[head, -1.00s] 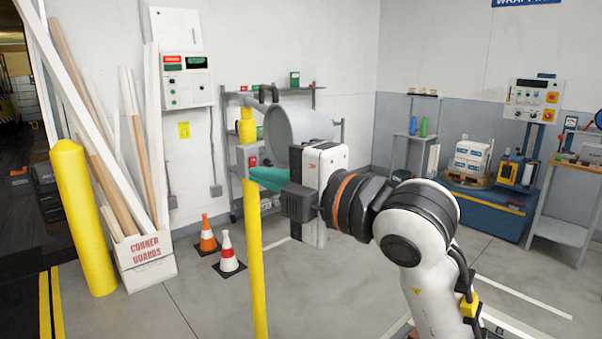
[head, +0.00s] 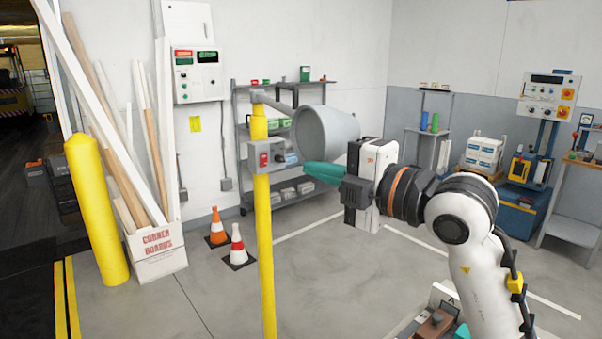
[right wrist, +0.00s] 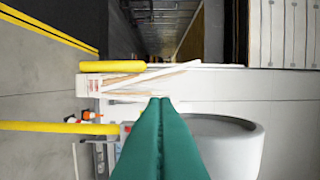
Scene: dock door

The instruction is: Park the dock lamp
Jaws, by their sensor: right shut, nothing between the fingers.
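The dock lamp (head: 328,133) is a large grey cone-shaped head on a grey arm (head: 272,101) at the top of a yellow post (head: 264,250). A grey box with a red switch (head: 265,156) is fixed to the post. My right gripper (head: 307,168) has teal fingers, shut and empty, pointing left toward the post just below the lamp head in the picture. In the right wrist view the shut fingers (right wrist: 160,101) lie between the switch box (right wrist: 126,134) and the lamp head (right wrist: 235,145), with no clear contact. My left gripper is out of view.
A yellow bollard (head: 97,210) and a corner-boards box (head: 157,251) stand at left. Two cones (head: 237,247) are on the floor behind the post. Grey shelving (head: 310,188) stands by the back wall. A blue-based machine (head: 505,205) is at right. The middle floor is open.

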